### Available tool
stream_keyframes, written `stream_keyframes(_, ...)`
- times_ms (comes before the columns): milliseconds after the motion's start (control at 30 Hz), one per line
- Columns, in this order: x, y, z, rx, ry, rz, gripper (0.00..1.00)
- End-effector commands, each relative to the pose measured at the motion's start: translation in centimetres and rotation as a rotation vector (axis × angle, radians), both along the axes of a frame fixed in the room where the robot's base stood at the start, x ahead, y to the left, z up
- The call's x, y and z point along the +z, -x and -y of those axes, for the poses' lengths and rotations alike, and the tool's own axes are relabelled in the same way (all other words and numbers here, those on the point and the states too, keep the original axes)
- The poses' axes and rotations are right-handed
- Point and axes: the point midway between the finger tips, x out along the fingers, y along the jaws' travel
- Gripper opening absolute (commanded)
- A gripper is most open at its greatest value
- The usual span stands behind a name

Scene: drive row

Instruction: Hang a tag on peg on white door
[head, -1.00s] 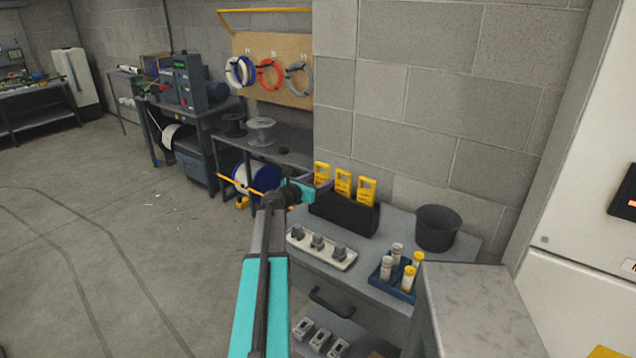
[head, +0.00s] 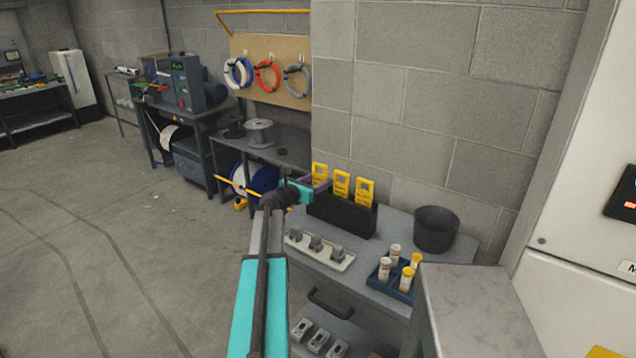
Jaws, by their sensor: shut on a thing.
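Three yellow tags stand in a row in a black holder (head: 338,214) on the grey cabinet by the block wall. My gripper (head: 323,186) reaches in from the left and is shut on the leftmost yellow tag (head: 320,171), which is still at the holder. The middle tag (head: 341,184) and the right tag (head: 364,190) stand free of it. The fingers are small here and partly hidden behind the wrist. A white door (head: 585,155) stands at the far right, with a small grey round stud (head: 541,240) near its lower left edge. I cannot tell whether this is the peg.
The grey cabinet top also holds a dark bin (head: 436,229), a blue rack (head: 388,286) with several capped tubes, and a pale strip (head: 325,251) with grey blocks. A grey post-like surface (head: 470,300) stands in front of the door. The floor at left is open.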

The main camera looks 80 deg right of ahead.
Motion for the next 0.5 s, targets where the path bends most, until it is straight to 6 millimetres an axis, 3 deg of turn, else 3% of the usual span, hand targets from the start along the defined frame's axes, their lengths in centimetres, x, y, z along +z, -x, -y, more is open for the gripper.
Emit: stream_keyframes(500,2.3,0.0,0.0,0.000,0.001,0.000,0.25)
